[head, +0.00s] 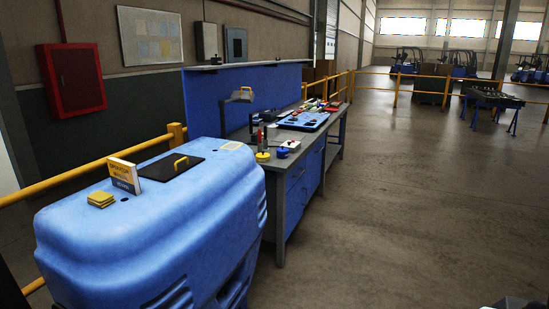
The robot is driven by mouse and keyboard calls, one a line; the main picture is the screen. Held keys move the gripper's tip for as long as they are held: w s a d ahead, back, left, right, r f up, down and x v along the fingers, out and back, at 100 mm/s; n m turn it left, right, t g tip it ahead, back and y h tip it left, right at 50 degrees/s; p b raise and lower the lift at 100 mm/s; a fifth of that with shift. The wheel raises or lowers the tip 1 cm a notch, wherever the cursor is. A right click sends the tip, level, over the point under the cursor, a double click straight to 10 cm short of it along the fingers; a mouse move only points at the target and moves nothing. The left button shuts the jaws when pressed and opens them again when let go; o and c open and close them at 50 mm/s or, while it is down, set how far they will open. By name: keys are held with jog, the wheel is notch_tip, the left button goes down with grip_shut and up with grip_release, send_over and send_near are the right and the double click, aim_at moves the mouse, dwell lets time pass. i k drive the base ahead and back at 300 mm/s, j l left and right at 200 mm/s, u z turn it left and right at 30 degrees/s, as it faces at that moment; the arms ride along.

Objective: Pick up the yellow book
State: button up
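A book with a yellow, white and blue cover (124,176) stands upright on top of the blue rounded machine housing (150,225) at the left. It stands at the near left edge of a black panel. A small flat yellow item (101,199), like a pad or stack, lies just in front of it to the left. I cannot tell exactly what it is. My gripper is not recognizable in this view.
A workbench (271,168) with a blue tray (304,121), tools and a lamp (241,95) stands behind the housing. Yellow railing (60,188) runs along the left. Open floor (420,210) lies to the right.

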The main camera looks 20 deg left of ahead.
aim_at(125, 176)
jog(key=i+u, duration=0.3)
jog(key=i, duration=0.2)
jog(key=i+l+u, duration=0.1)
jog(key=i+u, duration=0.25)
jog(key=i, duration=0.15)
jog(key=i+j+u, duration=0.1)
jog(key=i+u, duration=0.7)
jog(key=u, duration=0.15)
